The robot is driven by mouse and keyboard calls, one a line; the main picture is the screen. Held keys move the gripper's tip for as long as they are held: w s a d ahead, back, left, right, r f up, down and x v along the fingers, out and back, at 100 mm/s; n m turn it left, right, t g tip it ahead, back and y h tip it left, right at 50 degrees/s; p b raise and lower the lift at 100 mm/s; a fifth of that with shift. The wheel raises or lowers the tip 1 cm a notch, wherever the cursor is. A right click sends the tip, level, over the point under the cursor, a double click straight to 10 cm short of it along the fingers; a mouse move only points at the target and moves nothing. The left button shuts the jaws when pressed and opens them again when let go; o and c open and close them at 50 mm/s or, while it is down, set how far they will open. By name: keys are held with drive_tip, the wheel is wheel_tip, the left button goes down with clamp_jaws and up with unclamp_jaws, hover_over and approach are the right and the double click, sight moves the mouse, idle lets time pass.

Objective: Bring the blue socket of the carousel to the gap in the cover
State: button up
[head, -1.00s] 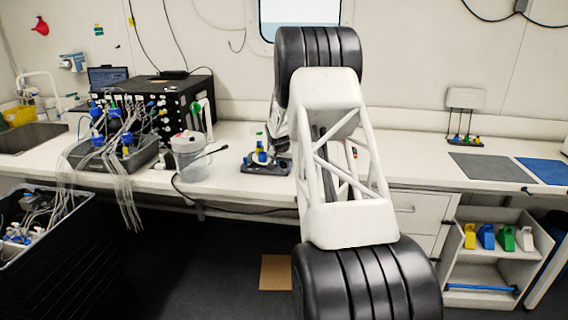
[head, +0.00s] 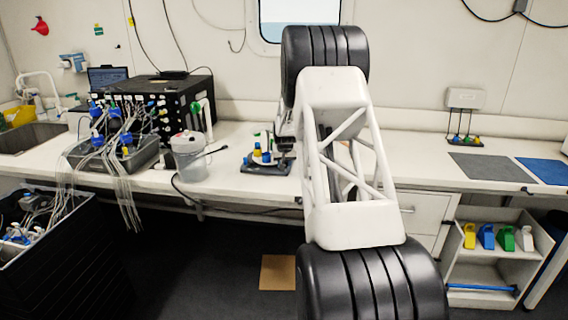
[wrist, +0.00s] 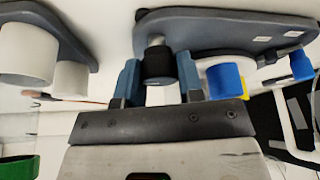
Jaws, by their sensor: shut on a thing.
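The carousel device (head: 251,167) stands on the bench in the head view, with small blue and yellow sockets and a green part on top. My gripper (wrist: 160,82) reaches it from the right. In the wrist view its two blue-grey fingers are shut on a black-and-white post (wrist: 159,66) beside the device's dark base plate (wrist: 230,28). A blue socket (wrist: 225,81) is just right of the fingers, by a white round part. Another blue piece (wrist: 301,66) is farther right. I cannot make out the gap in the cover.
A clear jar (head: 190,160) and a cable stand left of the device. A grey tray of tubing (head: 85,152) and a black box (head: 175,92) are farther left. White cylinders (wrist: 28,55) on a grey holder fill the wrist view's left. The bench right of my arm has free room.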

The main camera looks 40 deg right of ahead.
drive_tip(key=o, duration=0.9)
drive_tip(key=shift+r, duration=0.15)
drive_tip(key=shift+v, duration=3.75)
drive_tip(key=shift+a, duration=0.1)
